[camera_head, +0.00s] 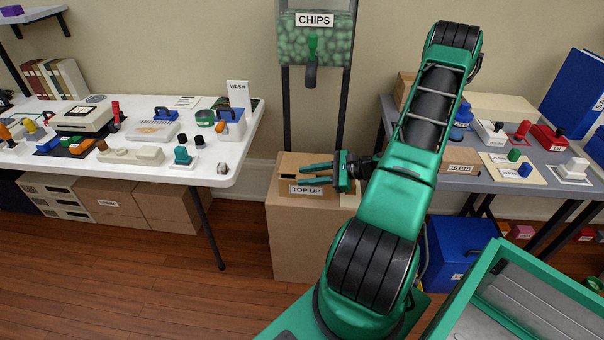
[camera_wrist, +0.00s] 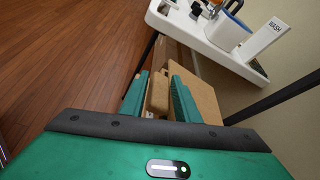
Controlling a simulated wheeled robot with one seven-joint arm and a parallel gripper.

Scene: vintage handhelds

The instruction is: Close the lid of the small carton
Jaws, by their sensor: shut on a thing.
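The small brown carton (camera_head: 323,200), labelled TOP UP, sits on top of a brown pedestal in the middle of the head view. My gripper (camera_head: 307,175) reaches in from the right at the carton's top, with its green fingers pointing left. In the wrist view, my gripper (camera_wrist: 159,76) has its two fingers on either side of a narrow brown piece (camera_wrist: 158,95). This piece looks like part of the carton's lid, and the fingers are shut on it. A wider brown panel (camera_wrist: 205,98) shows beyond the right finger. The lid's exact angle cannot be told.
A chips dispenser (camera_head: 316,45) hangs above the carton on dark posts. A white table (camera_head: 232,160) with many small things stands left, and a grey table (camera_head: 455,185) stands right. A blue bin (camera_head: 460,250) is on the floor. Open floor lies front left.

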